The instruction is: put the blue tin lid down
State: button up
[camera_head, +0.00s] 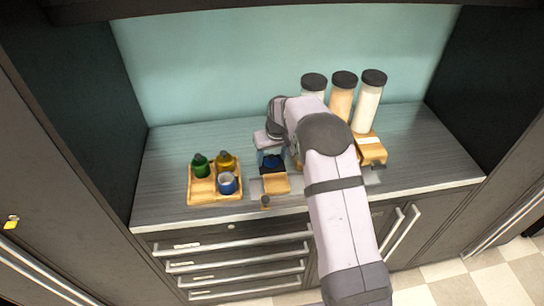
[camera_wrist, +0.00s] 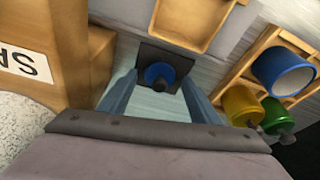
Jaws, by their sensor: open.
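The blue tin lid (camera_wrist: 160,75) lies on a small dark square pad (camera_wrist: 180,58) on the counter, and it also shows in the head view (camera_head: 272,162). My gripper (camera_wrist: 160,88) is open around the lid, one finger on each side with a gap to it. In the head view my gripper (camera_head: 270,150) is over the pad, partly hidden by my arm. The open blue tin (camera_head: 228,184) stands in the front right compartment of a wooden tray (camera_head: 190,201); it also shows in the wrist view (camera_wrist: 285,72).
A green bottle (camera_head: 200,166) and a yellow bottle (camera_head: 226,162) share the tray. A shallow wooden box (camera_head: 277,184) lies in front of the pad. A labelled wooden block (camera_head: 372,152) and several black-lidded jars (camera_head: 367,105) stand to the right. The counter's far left is clear.

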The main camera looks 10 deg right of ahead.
jog(key=shift+r, duration=0.1)
jog(key=shift+r, duration=0.2)
jog(key=b+v, duration=0.3)
jog(key=v, duration=0.8)
jog(key=shift+r, duration=0.4)
jog(key=shift+s, duration=0.2)
jog(key=s+d+f+g, duration=0.1)
jog(key=s+f, duration=0.2)
jog(key=s, duration=0.8)
jog(key=s+d+f+m+g, duration=0.1)
jog(key=s+f, duration=0.2)
jog(key=s, duration=0.8)
jog(key=s+f+m+g, duration=0.1)
jog(key=s+f, duration=0.2)
jog(key=s, duration=0.8)
jog(key=shift+s+d+h, duration=0.25)
jog(key=shift+d+h, duration=0.05)
jog(key=shift+d, duration=0.1)
